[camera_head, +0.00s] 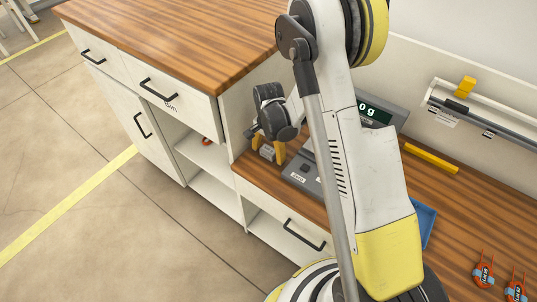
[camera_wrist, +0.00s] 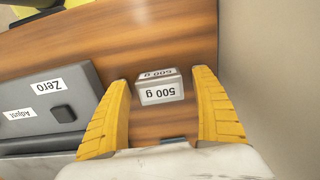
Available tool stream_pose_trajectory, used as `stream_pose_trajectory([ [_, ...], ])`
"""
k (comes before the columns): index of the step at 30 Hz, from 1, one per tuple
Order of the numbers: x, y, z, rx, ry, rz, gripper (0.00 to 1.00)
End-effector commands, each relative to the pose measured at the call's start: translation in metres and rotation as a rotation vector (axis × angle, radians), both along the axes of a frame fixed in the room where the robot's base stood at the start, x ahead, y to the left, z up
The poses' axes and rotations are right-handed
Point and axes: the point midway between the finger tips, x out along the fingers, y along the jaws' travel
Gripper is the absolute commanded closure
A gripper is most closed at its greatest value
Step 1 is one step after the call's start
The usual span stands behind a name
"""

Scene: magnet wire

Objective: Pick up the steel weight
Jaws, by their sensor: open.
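The steel weight (camera_wrist: 161,91) is a small grey block with "500 g" labels. It stands on the wooden counter in the wrist view, between and slightly beyond the fingertips of my gripper (camera_wrist: 162,90). In the head view, the steel weight (camera_head: 267,152) shows low between the yellow fingers of my gripper (camera_head: 267,147). The fingers are open, with counter visible on both sides of the block, so they appear apart from it. My arm hides part of the counter in the head view.
The scale (camera_wrist: 45,105) with "Zero" and "Adjust" labels lies close to the left finger in the wrist view. Its display (camera_head: 374,113) reads 0 g. A cabinet (camera_head: 208,110) rises beside my gripper. A blue tray (camera_head: 427,222) and orange items (camera_head: 484,274) are at right.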

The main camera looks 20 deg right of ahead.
Motion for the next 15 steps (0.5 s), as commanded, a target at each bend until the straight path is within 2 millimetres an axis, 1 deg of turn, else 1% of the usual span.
stream_pose_trajectory([
  [2,0.0,0.0,0.0011,0.0,0.0,0.0,0.24],
  [5,-0.0001,-0.0001,0.0012,0.0,0.0,0.0,0.51],
  [6,0.0,0.0,0.0013,0.0,0.0,0.0,0.63],
  [9,-0.0001,-0.0001,0.0013,0.0,0.0,0.0,0.92],
  [15,-0.0001,-0.0001,0.0014,0.0,0.0,0.0,0.92],
])
